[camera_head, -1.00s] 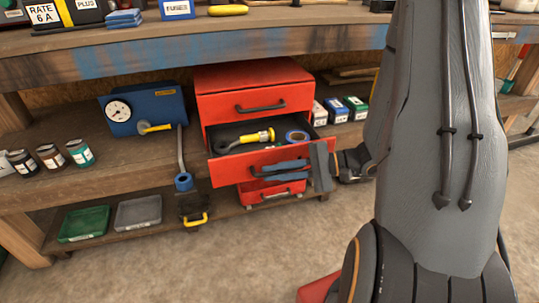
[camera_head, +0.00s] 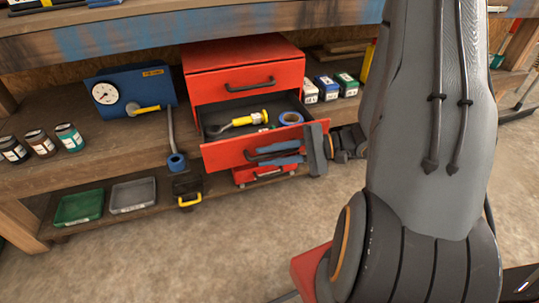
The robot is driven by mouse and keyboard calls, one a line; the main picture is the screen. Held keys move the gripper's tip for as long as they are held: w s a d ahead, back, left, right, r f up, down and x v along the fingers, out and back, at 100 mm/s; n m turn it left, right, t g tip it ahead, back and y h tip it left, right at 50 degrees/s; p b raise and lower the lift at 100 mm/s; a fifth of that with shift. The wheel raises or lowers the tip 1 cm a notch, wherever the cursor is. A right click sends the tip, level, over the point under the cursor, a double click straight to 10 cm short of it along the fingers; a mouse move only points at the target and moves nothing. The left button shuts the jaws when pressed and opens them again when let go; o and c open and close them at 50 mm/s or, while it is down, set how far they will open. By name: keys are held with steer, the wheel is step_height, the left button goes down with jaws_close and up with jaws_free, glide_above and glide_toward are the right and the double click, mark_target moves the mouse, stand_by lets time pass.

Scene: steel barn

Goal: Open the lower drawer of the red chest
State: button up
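The red chest (camera_head: 240,80) stands on the workbench's shelf. Its upper drawer is closed. Its lower drawer (camera_head: 225,155) is pulled out, with a yellow-handled tool (camera_head: 250,119) and a blue tape ring (camera_head: 291,118) inside. My gripper (camera_head: 278,153) is at the lower drawer's front, its two blue fingers above and below the dark handle (camera_head: 256,155). They look closed on it, though the contact is small and partly hidden.
A blue gauge box (camera_head: 130,88) and several jars stand left of the chest. Small boxes (camera_head: 328,87) stand to its right. A green tray (camera_head: 79,208) and a grey tray (camera_head: 133,195) lie on the low shelf. The floor in front is clear.

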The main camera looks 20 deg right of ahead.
steer(key=p+v, duration=0.2)
steer(key=v, duration=0.5)
steer(key=shift+d, duration=0.4)
steer(key=shift+s+r, duration=0.1)
steer(key=shift+s, duration=0.05)
steer(key=s+a+r+n+g+h, duration=0.25)
steer(key=s+a+n+h, duration=0.3)
steer(key=a, duration=0.45)
steer(key=s+a+r+n+g+h, duration=0.2)
steer(key=s+a+r+n+h, duration=0.15)
steer(key=a+n, duration=0.55)
steer(key=s+a+r+n+g+h, duration=0.2)
steer(key=s+a+n+h, duration=0.25)
steer(key=a, duration=0.75)
steer(key=d+r+m+p, duration=0.4)
steer(key=d+r+p, duration=0.6)
steer(key=r+p, duration=0.3)
steer(key=d+r+m+p, duration=0.4)
steer(key=d+r+p, duration=0.7)
steer(key=r+p, duration=0.3)
steer(key=shift+s+h+p, duration=0.35)
steer(key=shift+s+p, duration=0.05)
steer(key=shift+p, duration=0.3)
